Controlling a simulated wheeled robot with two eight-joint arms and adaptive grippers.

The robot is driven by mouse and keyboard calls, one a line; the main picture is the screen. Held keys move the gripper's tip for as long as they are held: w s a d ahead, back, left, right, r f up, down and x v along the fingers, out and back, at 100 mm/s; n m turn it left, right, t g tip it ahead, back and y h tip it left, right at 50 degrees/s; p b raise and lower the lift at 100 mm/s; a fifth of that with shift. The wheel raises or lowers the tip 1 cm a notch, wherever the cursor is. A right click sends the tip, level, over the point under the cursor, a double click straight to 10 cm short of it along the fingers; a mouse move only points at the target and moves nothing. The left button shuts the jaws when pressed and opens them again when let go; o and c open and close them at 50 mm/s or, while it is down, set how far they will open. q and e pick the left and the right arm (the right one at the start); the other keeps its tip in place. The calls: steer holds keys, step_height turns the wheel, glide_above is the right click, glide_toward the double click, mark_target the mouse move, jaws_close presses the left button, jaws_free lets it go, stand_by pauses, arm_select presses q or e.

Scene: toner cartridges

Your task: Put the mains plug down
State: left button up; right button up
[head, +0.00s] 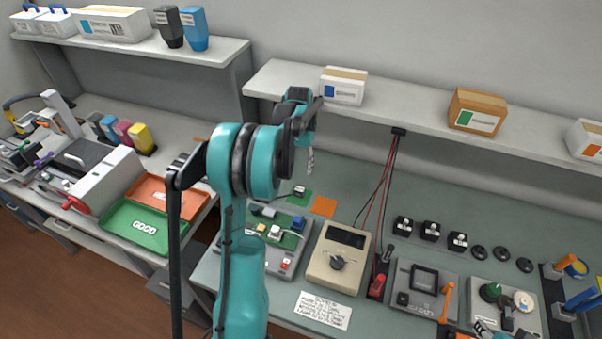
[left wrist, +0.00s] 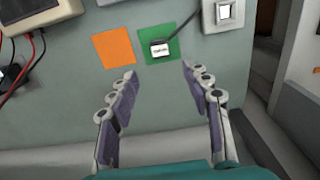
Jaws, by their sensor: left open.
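The mains plug (left wrist: 160,48), a small dark block with a white label, lies on the green square (left wrist: 150,57) in the left wrist view. A dark cable runs from it up to the right. My left gripper (head: 311,160) is open and empty above the bench. In the left wrist view its fingers (left wrist: 160,80) are spread wide, with the plug beyond the tips and between their lines.
An orange square (head: 324,207) lies beside the green one. A beige meter (head: 339,258) and a board with small modules (head: 265,240) stand nearer. Red and black leads hang from the shelf (head: 420,117). Bare bench surrounds the squares.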

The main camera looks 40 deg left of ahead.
arm_select(q)
steer(key=s+d+r+m+t, duration=0.1)
steer(key=s+d+r, duration=0.2)
steer(key=d+r, duration=0.3)
steer(key=s+d+r+m+t, duration=0.1)
steer(key=s+d+r+t, duration=0.2)
steer(key=d, duration=0.6)
steer(key=s+d+m+t, duration=0.1)
steer(key=s+d+t, duration=0.2)
steer(key=s+d, duration=1)
steer(key=shift+s+f+m, duration=0.3)
steer(key=shift+s+f, duration=0.1)
steer(key=shift+s, duration=0.1)
steer(key=shift+d+f, duration=0.1)
